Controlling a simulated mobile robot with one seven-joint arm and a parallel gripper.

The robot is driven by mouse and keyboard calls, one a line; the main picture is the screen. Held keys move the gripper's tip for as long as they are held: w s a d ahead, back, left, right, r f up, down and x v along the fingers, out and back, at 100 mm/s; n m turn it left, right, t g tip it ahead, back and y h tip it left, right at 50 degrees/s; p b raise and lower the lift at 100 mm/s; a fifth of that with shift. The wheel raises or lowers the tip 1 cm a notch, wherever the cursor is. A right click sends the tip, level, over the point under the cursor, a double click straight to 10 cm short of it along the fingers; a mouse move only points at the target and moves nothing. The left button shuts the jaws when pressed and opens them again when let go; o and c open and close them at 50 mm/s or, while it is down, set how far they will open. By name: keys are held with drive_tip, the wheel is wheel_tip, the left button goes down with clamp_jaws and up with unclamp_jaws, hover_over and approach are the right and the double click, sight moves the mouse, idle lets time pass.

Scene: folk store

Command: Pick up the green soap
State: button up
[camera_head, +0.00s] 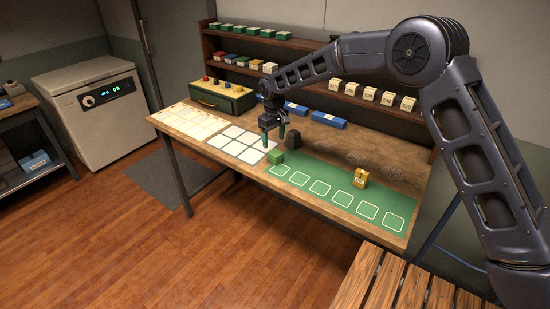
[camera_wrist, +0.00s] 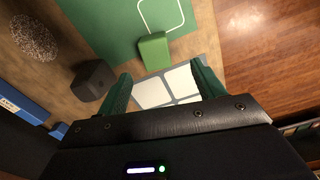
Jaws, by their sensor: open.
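The green soap (camera_head: 276,156) is a small green block on the table at the left end of the green mat (camera_head: 325,190). It also shows in the wrist view (camera_wrist: 154,51), beside the mat's white outlined square and just beyond the fingertips. My gripper (camera_head: 274,136) points down above the white-squared mat and the soap, with its two green fingers apart and nothing between them. In the wrist view the fingers (camera_wrist: 160,82) frame the white squares, and the soap lies ahead of them, apart from both.
A dark block (camera_head: 293,141) stands close behind the soap. A white-squared mat (camera_head: 236,144) lies to the left. Blue boxes (camera_head: 328,119) and a green drawer box (camera_head: 222,98) line the back, below shelves of small boxes.

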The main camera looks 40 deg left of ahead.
sight(275, 153)
drive_tip(key=f, duration=0.8)
drive_tip(key=shift+w+d+f, duration=0.1)
drive_tip(key=shift+w+f, duration=0.1)
drive_tip(key=shift+w, duration=0.15)
drive_tip(key=shift+c, duration=0.2)
drive_tip(key=c, duration=1.1)
